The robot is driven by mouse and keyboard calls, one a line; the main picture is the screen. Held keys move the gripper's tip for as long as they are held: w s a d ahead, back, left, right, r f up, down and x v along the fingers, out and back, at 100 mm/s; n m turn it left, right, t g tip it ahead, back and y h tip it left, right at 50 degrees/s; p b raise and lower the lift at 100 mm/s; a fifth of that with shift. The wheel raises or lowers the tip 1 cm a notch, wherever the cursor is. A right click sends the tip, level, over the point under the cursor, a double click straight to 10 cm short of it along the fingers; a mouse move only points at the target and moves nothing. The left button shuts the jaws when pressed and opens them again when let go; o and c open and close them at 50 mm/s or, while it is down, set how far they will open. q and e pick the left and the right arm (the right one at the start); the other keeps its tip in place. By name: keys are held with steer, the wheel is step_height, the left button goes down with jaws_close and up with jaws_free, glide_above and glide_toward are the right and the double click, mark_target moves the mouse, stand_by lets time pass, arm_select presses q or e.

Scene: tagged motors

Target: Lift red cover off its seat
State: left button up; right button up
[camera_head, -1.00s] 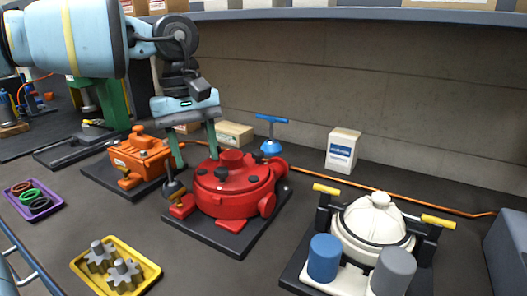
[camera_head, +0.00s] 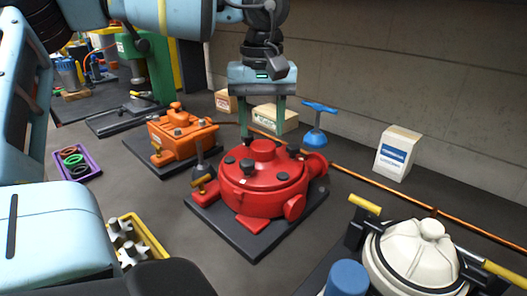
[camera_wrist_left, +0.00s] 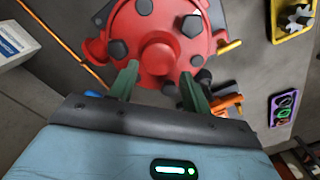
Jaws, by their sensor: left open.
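The red cover (camera_head: 262,180) is a round lid with a raised central knob (camera_head: 263,150) and dark bolts around its rim. It sits level on the red motor body, on a dark base plate (camera_head: 254,241). My left gripper (camera_head: 263,134) is open, pointing down just above and behind the knob in the head view. In the left wrist view, the knob (camera_wrist_left: 158,54) lies just ahead of the gap between the green fingertips (camera_wrist_left: 160,70). Contact cannot be told. My right gripper is not in view.
An orange motor (camera_head: 180,137) stands to the left, and a cream-lidded unit (camera_head: 420,258) to the right. A blue-handled tool (camera_head: 317,124) and a white box (camera_head: 397,153) stand behind. A yellow tray with gears (camera_head: 150,243) and a purple tray (camera_head: 82,164) lie left.

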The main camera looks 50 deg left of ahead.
mark_target(263, 144)
arm_select(q)
steer(key=shift+d+f, duration=0.15)
steer(key=shift+f, duration=2.45)
jaws_close()
steer(key=shift+r, duration=0.15)
